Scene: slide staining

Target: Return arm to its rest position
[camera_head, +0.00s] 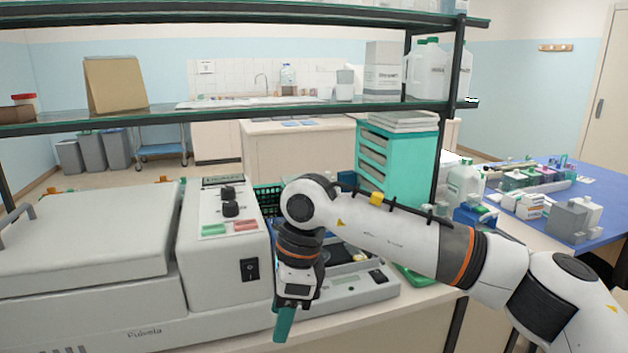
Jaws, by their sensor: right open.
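My right arm comes in from the right edge and bends down at the middle of the view. My right gripper (286,318) hangs at its end, pointing down, in front of the front edge of the bench. One teal finger shows clearly and nothing is seen held in it. The gripper is open. My left arm and left gripper are not in view.
A large grey machine (90,250) with a control panel stands left of my gripper. A scale-like device (350,292) sits behind it. A teal drawer unit (415,165) and shelves (300,107) stand behind. A blue-topped table (570,190) with several bottles is at right.

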